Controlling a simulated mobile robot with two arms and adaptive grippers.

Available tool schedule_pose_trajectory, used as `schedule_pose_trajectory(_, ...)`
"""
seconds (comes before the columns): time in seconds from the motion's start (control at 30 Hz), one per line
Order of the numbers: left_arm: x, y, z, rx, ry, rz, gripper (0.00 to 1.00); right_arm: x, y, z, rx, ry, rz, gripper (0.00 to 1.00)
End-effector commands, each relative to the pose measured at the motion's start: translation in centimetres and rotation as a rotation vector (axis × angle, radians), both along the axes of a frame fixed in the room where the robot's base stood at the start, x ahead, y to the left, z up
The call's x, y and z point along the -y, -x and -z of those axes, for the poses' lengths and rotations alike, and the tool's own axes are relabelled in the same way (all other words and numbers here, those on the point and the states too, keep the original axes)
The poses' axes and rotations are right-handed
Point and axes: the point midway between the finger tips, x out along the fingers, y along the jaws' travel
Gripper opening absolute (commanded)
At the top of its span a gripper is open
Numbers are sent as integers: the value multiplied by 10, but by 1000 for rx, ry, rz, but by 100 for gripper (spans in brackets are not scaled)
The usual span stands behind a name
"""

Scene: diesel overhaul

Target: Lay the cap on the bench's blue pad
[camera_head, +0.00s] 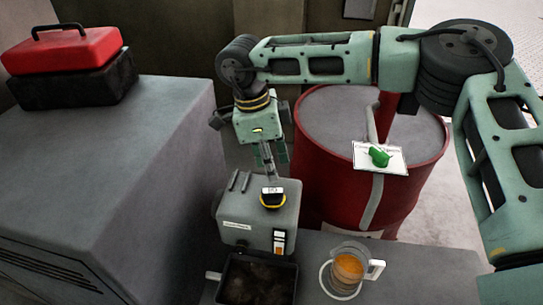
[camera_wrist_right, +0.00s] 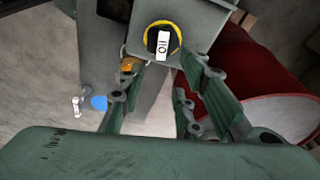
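The cap (camera_head: 272,192) is black with a pale label and a yellow ring around it. It sits on top of the grey tank (camera_head: 262,215). In the right wrist view the cap (camera_wrist_right: 162,40) shows at the top, with "OIL" lettering, beyond the fingertips. My right gripper (camera_head: 268,158) hangs above the cap, pointing down. In the wrist view its fingers (camera_wrist_right: 160,85) are apart with nothing between them. My left gripper is out of view.
A red drum (camera_head: 310,175) with a card and green item (camera_head: 379,156) on top stands right of the gripper. A glass mug (camera_head: 348,268) of amber liquid and a dark tray (camera_head: 256,281) are in front. A red toolbox (camera_head: 62,52) sits on the grey cabinet (camera_head: 130,150).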

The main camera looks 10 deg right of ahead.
Motion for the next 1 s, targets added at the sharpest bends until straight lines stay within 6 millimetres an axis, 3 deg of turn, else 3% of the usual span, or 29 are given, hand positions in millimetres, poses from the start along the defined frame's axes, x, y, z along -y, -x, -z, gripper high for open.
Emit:
schedule_pose_trajectory(0.1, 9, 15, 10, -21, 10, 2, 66, 0, 0, 15, 0, 0, -1, 31)
schedule_pose_trajectory(0.2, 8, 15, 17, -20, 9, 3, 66, 0, 0, 27, -1, 2, -1, 31)
schedule_pose_trajectory(0.5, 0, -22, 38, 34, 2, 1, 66, 0, 0, 64, 0, 0, 0, 31)
schedule_pose_trajectory(0.6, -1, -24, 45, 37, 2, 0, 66, 0, 0, 74, 0, 0, 0, 31)
schedule_pose_trajectory(1.0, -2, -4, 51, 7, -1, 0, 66, 0, 0, 79, 1, 0, 0, 31)
